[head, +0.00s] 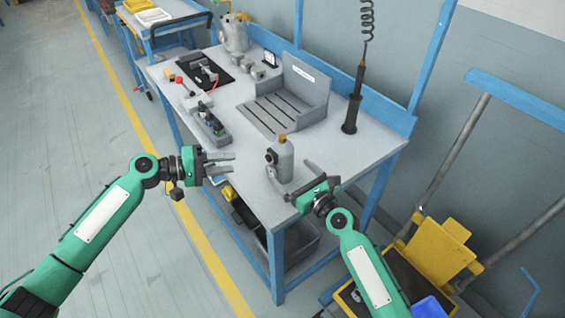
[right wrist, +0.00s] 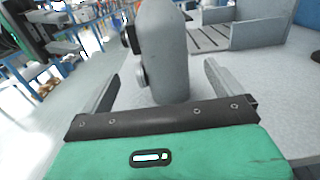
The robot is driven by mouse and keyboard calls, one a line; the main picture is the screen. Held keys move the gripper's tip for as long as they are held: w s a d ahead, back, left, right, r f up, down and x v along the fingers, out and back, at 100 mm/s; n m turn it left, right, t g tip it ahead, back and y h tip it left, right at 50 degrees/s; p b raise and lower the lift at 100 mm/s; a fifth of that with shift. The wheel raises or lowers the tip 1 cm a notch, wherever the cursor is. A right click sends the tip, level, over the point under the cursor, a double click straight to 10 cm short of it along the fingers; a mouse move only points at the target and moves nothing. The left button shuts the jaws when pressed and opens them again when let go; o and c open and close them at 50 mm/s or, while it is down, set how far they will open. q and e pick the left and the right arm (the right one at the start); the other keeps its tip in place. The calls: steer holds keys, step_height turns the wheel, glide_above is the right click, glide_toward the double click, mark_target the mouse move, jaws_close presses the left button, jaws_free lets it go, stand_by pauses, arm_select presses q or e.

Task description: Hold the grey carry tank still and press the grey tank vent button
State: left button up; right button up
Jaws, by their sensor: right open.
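The grey carry tank (head: 285,160) stands upright near the front corner of the bench, with a brass-coloured top and a dark round fitting on its left side. In the right wrist view the tank (right wrist: 166,60) rises just ahead, between the lines of the two fingers; its top is cut off. A grey round knob (right wrist: 140,77) on its left side may be the vent button. My right gripper (head: 296,182) is open close in front of the tank, and it shows in the right wrist view (right wrist: 160,85).
A grey slotted stand (head: 300,97) is behind the tank. Bare bench top surrounds the tank.

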mark_target(280, 161)
steer(key=x, duration=0.7)
steer(key=c, duration=1.4)
arm_select(q)
jaws_close()
arm_select(e)
steer(key=shift+c, duration=0.3)
stand_by(0.4)
